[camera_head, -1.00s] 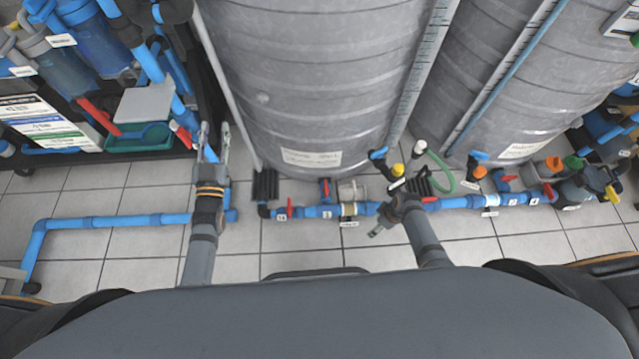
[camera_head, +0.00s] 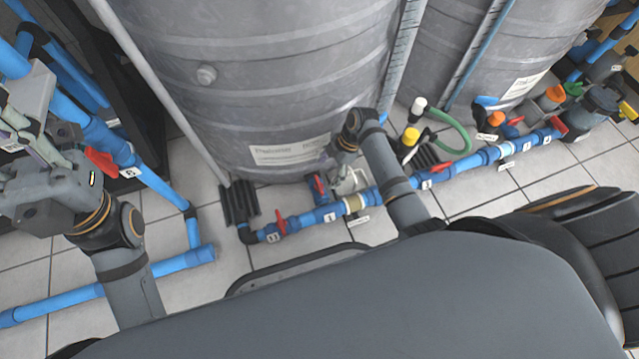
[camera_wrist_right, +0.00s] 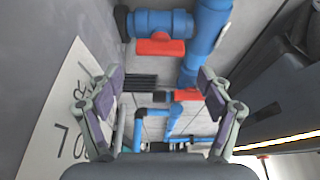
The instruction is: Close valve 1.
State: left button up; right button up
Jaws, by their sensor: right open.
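One red handle (camera_head: 101,161) is beside my left gripper; another (camera_head: 280,223) is on the floor pipe, and a third (camera_head: 320,188) is close to the tank foot. My right gripper (camera_head: 346,182) is open, low beside the tank and over the floor pipe. The right wrist view shows its parted fingers with a red handle (camera_wrist_right: 160,47) beyond them, nothing between. My left gripper (camera_head: 28,125) is at the left edge; its fingertips are unclear.
A large grey tank (camera_head: 260,75) fills the middle, with a second tank (camera_head: 450,50) to its right. A blue pipe (camera_head: 390,188) runs along the floor at their feet.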

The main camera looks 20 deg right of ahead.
aim_at(319, 185)
jog(key=b+x, duration=0.3)
jog(key=x, duration=0.2)
jog(key=shift+f, duration=0.4)
jog(key=shift+a+f, duration=0.3)
jog(key=shift+f, duration=0.15)
jog(key=c, duration=0.9)
jog(key=shift+r, duration=0.1)
